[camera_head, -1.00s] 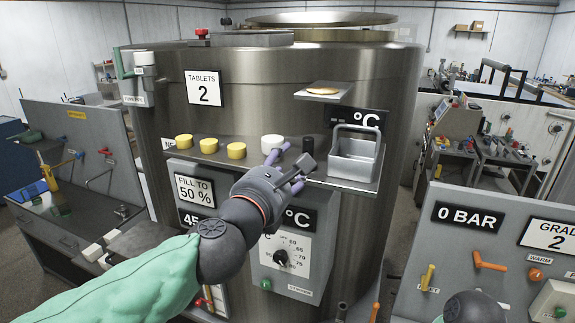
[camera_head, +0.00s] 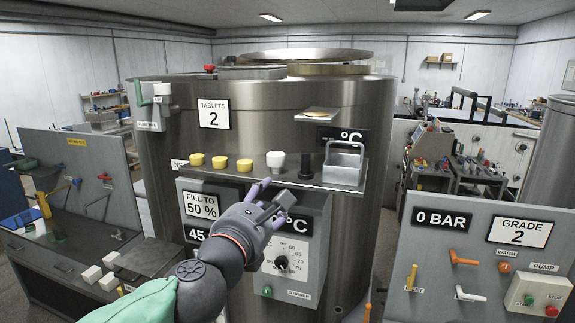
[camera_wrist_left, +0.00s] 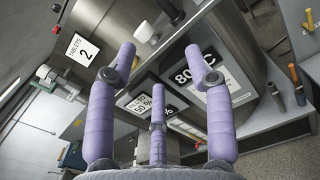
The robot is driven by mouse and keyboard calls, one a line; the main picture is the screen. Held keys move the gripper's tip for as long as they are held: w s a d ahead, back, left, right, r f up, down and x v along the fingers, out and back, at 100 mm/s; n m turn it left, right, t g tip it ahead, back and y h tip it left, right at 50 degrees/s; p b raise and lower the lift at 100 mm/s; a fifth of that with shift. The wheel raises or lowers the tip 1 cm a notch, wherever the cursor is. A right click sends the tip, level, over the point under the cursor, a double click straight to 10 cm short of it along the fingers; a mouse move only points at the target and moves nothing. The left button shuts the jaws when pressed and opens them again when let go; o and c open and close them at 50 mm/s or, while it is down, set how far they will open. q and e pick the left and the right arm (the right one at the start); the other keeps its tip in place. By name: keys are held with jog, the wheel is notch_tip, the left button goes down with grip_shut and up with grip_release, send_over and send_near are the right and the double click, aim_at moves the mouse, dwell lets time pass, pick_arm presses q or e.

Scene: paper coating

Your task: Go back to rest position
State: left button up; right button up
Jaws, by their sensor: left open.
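My left gripper (camera_head: 268,203) is in front of the steel vessel, just below the shelf (camera_head: 240,172) and over the top of the temperature panel. Its purple fingers are spread and hold nothing; they also show apart in the left wrist view (camera_wrist_left: 160,85). The gripper hides part of the panel's °C display. My right gripper is not in view.
The valve panel (camera_head: 440,270) stands at the right, another panel (camera_head: 75,165) at the left. A grey floor gap lies between vessel and left bench.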

pick_arm(q)
jog(key=w+a+f+m+g+y+b, duration=0.1)
jog(key=w+f+m+g+b, duration=0.2)
jog(key=f, duration=1.1)
jog(key=w+f+m+g+y+b, duration=0.15)
jog(key=f+m, duration=0.25)
jog(key=f, duration=0.9)
jog(key=w+a+f+m+g+b, duration=0.1)
jog(key=w+f+m+g+b, duration=0.2)
jog(key=f, duration=1.1)
jog(key=s+a+f+m+g+b, duration=0.15)
jog(key=s+f+m, duration=0.3)
jog(key=f, duration=0.75)
jog(key=s+a+f+m+g+b, duration=0.1)
jog(key=s+a+f+m+g, duration=0.3)
jog(key=f, duration=0.7)
jog(key=s+d+f+m+b, duration=0.15)
jog(key=s+f, duration=0.35)
jog(key=f, duration=0.7)
jog(key=s+f+m+g+b, duration=0.2)
jog(key=s+f+m, duration=0.4)
jog(key=s+f, duration=0.6)
jog(key=s+g, duration=0.1)
jog(key=s, duration=0.2)
jog(key=shift+s+a+g+h+b, duration=0.15)
jog(key=shift+s+g+h+b, duration=0.05)
jog(key=shift+g+h+b, duration=0.2)
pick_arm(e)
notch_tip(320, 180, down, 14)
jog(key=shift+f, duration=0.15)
